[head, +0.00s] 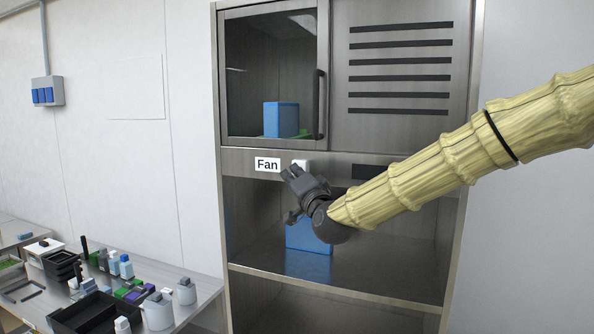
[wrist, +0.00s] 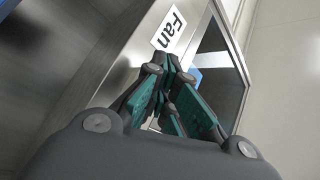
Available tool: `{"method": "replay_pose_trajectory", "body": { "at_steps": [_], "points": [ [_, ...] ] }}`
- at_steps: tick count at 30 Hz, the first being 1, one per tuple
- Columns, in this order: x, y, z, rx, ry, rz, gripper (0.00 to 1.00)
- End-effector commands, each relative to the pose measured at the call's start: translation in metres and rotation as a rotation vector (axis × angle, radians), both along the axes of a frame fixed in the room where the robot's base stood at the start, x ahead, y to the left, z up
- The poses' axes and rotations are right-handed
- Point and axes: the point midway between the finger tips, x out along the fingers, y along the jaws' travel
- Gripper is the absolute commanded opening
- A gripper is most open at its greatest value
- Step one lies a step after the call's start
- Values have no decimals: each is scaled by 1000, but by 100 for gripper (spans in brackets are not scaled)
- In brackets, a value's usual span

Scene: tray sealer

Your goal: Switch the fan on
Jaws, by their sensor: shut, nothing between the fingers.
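The fan label (head: 267,164) reads "Fan" and sits on the metal strip below the glass door of the cabinet. A small white switch (head: 301,163) is just right of the label. My gripper (head: 290,174) is shut and empty, with its tips just below and in front of the switch in the head view. I cannot tell whether the tips touch it. In the wrist view the label (wrist: 169,30) shows beyond the shut fingers (wrist: 165,62), and the switch is hidden behind them. Whether the switch is on or off cannot be seen.
The steel cabinet (head: 460,205) has a glass door with a dark handle (head: 319,104) above the strip. A blue box (head: 281,119) stands behind the glass, another (head: 308,236) in the open bay. A cluttered table (head: 205,290) stands at left.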

Motion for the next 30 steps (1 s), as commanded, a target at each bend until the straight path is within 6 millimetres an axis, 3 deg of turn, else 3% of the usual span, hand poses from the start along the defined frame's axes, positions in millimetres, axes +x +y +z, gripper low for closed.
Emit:
{"method": "replay_pose_trajectory", "body": {
  "at_steps": [30],
  "points": [
    [-14, 6, 0, 0, -1, 1, 0]
  ]
}}
